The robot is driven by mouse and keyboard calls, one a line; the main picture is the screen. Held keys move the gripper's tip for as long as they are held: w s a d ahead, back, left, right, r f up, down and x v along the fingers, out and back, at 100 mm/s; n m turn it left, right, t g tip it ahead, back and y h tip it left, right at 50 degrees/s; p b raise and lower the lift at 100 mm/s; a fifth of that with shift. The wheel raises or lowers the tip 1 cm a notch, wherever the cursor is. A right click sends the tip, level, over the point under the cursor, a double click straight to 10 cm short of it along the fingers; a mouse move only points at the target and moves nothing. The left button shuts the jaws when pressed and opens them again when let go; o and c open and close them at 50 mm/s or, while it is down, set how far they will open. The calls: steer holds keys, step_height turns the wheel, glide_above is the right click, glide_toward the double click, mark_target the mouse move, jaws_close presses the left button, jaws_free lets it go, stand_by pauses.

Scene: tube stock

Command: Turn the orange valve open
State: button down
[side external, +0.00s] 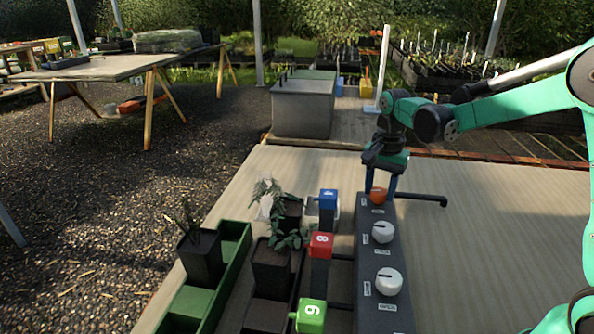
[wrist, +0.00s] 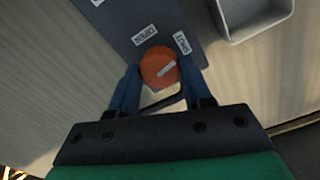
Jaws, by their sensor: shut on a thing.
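The orange valve (side external: 377,195) is a round knob at the far end of a dark grey panel (side external: 384,252) in the side view. In the wrist view my gripper (wrist: 160,75) is shut on the valve, and the finger contacts are partly hidden.
Two white knobs (side external: 383,232) sit nearer on the same panel. Blue, red and green numbered blocks (side external: 321,245) and potted plants (side external: 272,262) stand to the left. A black pipe (side external: 425,199) runs right from the panel. The tabletop at right (side external: 480,240) is clear.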

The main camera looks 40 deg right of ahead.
mark_target(379, 190)
steer(key=n, duration=0.4)
steer(key=shift+n, duration=0.3)
steer(key=n, duration=0.3)
steer(key=shift+n, duration=0.3)
steer(key=n, duration=0.3)
steer(key=shift+n, duration=2.1)
steer(key=shift+c, duration=1.8)
jaws_free()
steer(key=shift+r, duration=0.1)
steer(key=shift+r, duration=2.75)
